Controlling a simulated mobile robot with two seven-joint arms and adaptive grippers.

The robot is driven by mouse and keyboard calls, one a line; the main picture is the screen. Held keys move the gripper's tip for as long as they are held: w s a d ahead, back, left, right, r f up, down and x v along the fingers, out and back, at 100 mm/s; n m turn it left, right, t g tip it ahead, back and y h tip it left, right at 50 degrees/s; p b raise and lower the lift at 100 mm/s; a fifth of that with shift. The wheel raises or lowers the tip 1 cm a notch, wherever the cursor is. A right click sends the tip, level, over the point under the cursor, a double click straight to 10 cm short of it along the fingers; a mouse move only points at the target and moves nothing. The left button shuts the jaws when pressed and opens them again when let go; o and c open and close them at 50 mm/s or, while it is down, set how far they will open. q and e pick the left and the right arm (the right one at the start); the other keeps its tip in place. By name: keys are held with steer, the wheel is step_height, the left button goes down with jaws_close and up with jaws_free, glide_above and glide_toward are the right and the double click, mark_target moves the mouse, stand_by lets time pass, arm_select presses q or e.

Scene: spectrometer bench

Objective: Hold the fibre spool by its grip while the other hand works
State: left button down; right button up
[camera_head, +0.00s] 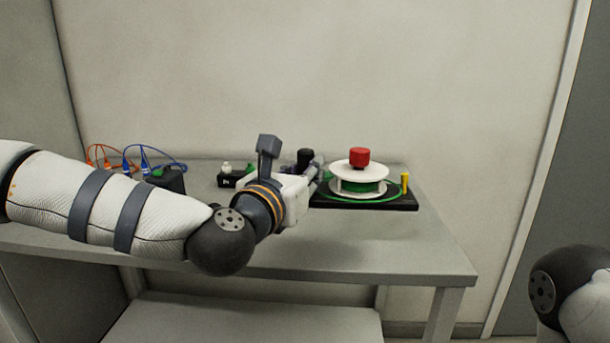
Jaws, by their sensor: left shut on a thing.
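The fibre spool (341,188) has white flanges, green fibre wound between them and a red knob (359,156) on top. It sits on a black base plate (402,203) towards the right of the bench. A black upright grip (305,156) stands at the left end of the base. My left gripper (317,170) is shut at this grip, just left of the spool. Its fingers are small in view and the wrist hides part of the contact. My right gripper is not in view; only part of my right arm shows at the lower right.
A yellow post (404,184) stands at the right of the base. Orange cables (94,152) and blue cables (143,156) lie at the back left of the grey bench (350,245). A small black block (230,180) stands behind my left arm. The bench's front right is clear.

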arm_select(q)
steer(key=shift+w, duration=0.2)
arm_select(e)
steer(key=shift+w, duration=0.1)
